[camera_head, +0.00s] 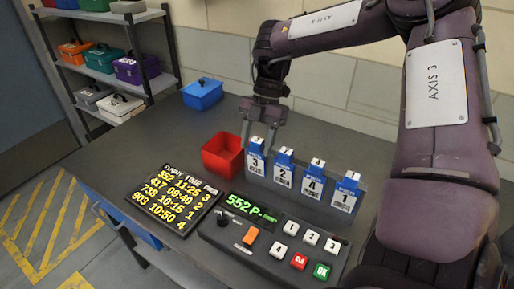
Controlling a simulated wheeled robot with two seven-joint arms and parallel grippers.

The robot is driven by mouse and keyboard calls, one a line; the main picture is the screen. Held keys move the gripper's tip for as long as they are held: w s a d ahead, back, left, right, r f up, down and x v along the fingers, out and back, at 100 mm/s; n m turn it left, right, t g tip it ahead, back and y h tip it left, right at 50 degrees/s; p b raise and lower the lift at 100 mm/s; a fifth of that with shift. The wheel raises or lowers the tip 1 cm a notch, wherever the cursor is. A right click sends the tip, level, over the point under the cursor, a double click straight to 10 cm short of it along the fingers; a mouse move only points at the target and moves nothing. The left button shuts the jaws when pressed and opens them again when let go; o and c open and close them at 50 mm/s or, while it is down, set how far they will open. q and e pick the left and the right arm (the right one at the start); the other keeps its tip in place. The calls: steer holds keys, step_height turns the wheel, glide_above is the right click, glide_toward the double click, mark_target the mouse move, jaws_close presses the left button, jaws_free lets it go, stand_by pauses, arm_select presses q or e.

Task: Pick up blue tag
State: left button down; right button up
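Several blue tags with white number labels stand in a row on the grey table: tag 3 (256,161), tag 2 (283,172), tag 4 (313,180) and tag 1 (346,196). My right gripper (258,136) points down at tag 3, the leftmost in the row. Its two fingers are spread, one on each side of the tag's top. I cannot tell whether they touch it. Tag 3 still stands in the row. My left gripper is not in view.
A red open bin (223,156) stands just left of the tags. A black timetable board (177,197) and a control panel (272,247) with a green display lie in front. A blue box (202,95) stands at the back. A shelf (103,75) with boxes is at the left.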

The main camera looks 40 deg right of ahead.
steer(key=shift+r, duration=0.1)
steer(key=shift+c, duration=0.4)
